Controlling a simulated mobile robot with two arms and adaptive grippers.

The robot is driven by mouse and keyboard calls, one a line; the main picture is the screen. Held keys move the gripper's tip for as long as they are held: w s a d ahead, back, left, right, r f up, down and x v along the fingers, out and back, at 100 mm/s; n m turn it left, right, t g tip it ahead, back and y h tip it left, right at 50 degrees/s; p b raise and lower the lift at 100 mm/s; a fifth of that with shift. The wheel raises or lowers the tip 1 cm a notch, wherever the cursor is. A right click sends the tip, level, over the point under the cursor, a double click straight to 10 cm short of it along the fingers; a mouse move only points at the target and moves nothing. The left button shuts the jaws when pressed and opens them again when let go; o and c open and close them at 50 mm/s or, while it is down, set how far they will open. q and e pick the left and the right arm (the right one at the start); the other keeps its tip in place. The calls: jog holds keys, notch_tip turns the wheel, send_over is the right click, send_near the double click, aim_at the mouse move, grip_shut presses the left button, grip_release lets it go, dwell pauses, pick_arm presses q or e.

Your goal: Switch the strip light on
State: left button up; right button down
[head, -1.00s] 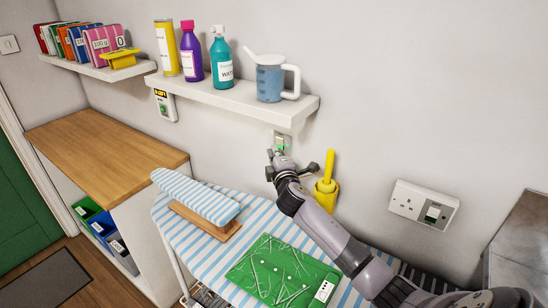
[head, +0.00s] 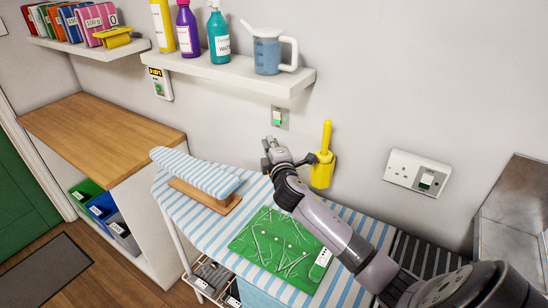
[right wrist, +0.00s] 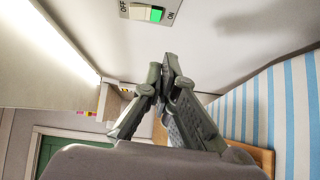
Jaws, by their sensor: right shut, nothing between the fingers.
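A small wall switch (head: 280,117) is fixed below the long shelf. The right wrist view shows the switch (right wrist: 149,12) marked OFF and ON, with a white rocker and a bright green patch on the ON side. My right gripper (head: 268,143) is below and left of the switch, apart from it. Its fingertips (right wrist: 167,62) are together, with nothing between them. A bright white band (right wrist: 62,42), which looks like the lit strip light, runs along the left of the wrist view. My left gripper is not in view.
The long shelf (head: 225,75) holds bottles and a jug. A yellow holder (head: 322,172) is on the wall beside my right gripper. A socket (head: 417,172) is at right.

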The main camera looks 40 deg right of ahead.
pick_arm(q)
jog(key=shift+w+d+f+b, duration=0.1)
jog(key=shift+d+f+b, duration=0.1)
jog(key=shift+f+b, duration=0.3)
pick_arm(e)
jog(key=shift+a+v, duration=0.2)
jog(key=shift+v, duration=2.7)
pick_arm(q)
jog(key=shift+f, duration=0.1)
pick_arm(e)
jog(key=shift+w+f, duration=0.1)
jog(key=shift+f, duration=0.1)
